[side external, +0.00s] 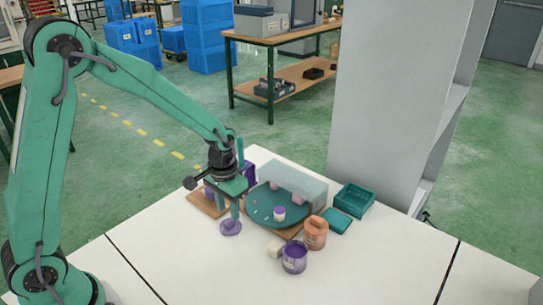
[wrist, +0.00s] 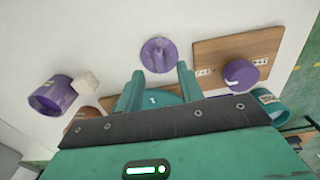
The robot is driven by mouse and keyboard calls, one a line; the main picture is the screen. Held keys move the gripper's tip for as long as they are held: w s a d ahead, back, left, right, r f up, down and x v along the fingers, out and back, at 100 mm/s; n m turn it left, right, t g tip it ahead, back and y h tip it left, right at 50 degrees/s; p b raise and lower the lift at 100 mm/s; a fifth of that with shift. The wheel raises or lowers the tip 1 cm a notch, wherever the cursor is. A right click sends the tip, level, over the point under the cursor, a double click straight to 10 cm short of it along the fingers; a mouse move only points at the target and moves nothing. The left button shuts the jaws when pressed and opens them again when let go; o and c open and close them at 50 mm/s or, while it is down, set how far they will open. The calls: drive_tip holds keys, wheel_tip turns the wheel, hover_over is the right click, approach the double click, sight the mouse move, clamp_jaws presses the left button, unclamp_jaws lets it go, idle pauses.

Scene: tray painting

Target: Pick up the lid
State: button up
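A flat purple lid (side external: 230,228) with a small knob lies on the white table. It also shows in the wrist view (wrist: 159,55), past the fingertips and roughly in line with the gap between them. My gripper (side external: 234,212) points down close above the lid in the side view. Its two teal fingers (wrist: 158,88) are apart with nothing between them. Whether a finger touches the lid cannot be told. A purple pot (side external: 294,257) stands at the front right; it also shows in the wrist view (wrist: 52,96).
A cream block (side external: 275,247) and an orange pot (side external: 316,232) stand near the purple pot. A round teal tray (side external: 262,215) with small items is right of my gripper. A wooden board (wrist: 210,50) carries a purple round piece (wrist: 240,76). A teal bin (side external: 354,198) stands farther right.

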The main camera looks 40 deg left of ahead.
sight(230, 221)
drive_tip(key=shift+f, duration=1.95)
clamp_jaws()
